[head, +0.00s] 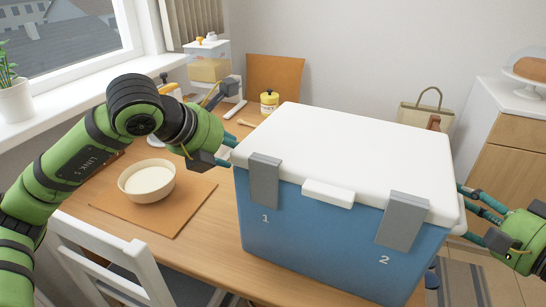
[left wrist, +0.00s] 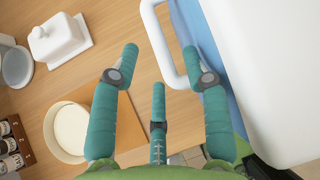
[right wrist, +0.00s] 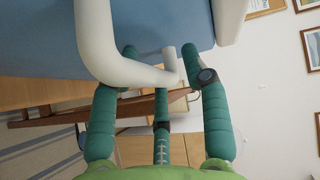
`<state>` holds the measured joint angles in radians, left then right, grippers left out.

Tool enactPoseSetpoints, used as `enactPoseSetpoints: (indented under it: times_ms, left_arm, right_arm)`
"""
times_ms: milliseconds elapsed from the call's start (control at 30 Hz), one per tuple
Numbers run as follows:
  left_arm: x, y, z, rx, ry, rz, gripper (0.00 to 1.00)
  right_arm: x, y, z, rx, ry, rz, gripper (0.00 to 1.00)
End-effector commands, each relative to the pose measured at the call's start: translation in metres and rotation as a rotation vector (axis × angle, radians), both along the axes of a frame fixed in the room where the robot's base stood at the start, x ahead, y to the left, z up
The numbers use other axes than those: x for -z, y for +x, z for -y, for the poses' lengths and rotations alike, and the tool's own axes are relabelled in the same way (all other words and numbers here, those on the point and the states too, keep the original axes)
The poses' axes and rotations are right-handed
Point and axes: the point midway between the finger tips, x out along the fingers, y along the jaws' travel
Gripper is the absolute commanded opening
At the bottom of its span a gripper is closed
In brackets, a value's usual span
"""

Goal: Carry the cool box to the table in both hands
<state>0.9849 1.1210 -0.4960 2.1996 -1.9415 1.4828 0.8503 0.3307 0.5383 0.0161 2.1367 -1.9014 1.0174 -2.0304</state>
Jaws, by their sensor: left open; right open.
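The cool box (head: 330,235) has a blue body, a white lid (head: 350,150) and two grey latches marked 1 and 2. It looks level at the table (head: 215,225); whether its base touches the top I cannot tell. My left gripper (head: 232,153) is at its left side. In the left wrist view the open fingers (left wrist: 160,55) lie either side of the white handle bar (left wrist: 156,38). My right gripper (head: 475,205) is at the right side.
A white bowl (head: 147,182) stands on an orange mat (head: 180,212) left of the box. A drink dispenser (head: 208,68), a yellow jar (head: 269,102) and a board (head: 275,78) are at the back. A white chair (head: 130,262) stands in front. A cabinet (head: 520,140) is at right.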

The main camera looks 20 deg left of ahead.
Motion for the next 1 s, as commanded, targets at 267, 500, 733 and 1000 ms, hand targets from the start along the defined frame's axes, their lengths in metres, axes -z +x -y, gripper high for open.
enactPoseSetpoints:
  times_ms: [267,500,733,1000]
  left_arm:
    - [-0.026,-0.025,-0.007,-0.001,0.002,0.001,0.47]
    - [-0.030,-0.031,-0.009,0.000,0.002,-0.002,0.47]
    - [-0.030,-0.031,-0.009,0.000,0.001,-0.002,0.47]
    - [-0.030,-0.031,-0.009,0.000,0.001,-0.002,0.47]
  right_arm:
    - [0.000,0.000,0.000,-0.001,0.001,0.000,0.47]
    - [-0.001,-0.009,0.009,0.001,-0.002,0.000,0.47]
    - [-0.007,-0.042,0.044,0.004,-0.004,-0.003,0.47]
    - [-0.015,-0.073,0.075,0.001,0.000,-0.003,0.47]
